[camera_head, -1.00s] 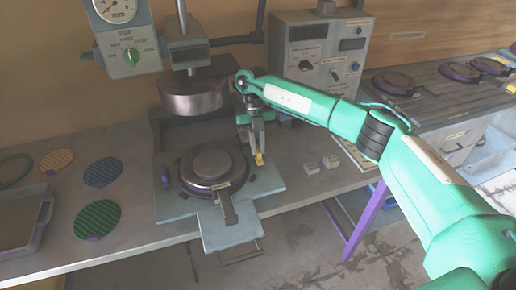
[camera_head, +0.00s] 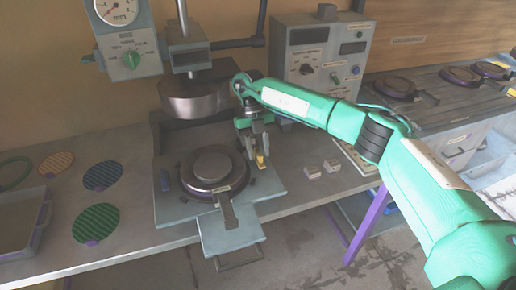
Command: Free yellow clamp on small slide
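The small yellow clamp (camera_head: 261,160) stands at the right edge of the press's grey slide plate (camera_head: 268,186). My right gripper (camera_head: 256,152) comes down from above right, with its fingertips at the clamp. The fingers partly cover the clamp, and I cannot tell whether they are closed on it. A blue clamp (camera_head: 165,180) stands at the plate's left edge. A round dark plate mould (camera_head: 212,168) sits in the middle of the slide, with a front handle bar (camera_head: 228,212) on it. My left gripper is not in view.
The press head (camera_head: 195,98) hangs above the slide, close to my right arm. Two small pale blocks (camera_head: 322,168) lie right of the slide. Striped discs (camera_head: 97,222) and a grey tray (camera_head: 20,225) lie to the left. A control box (camera_head: 322,55) stands behind.

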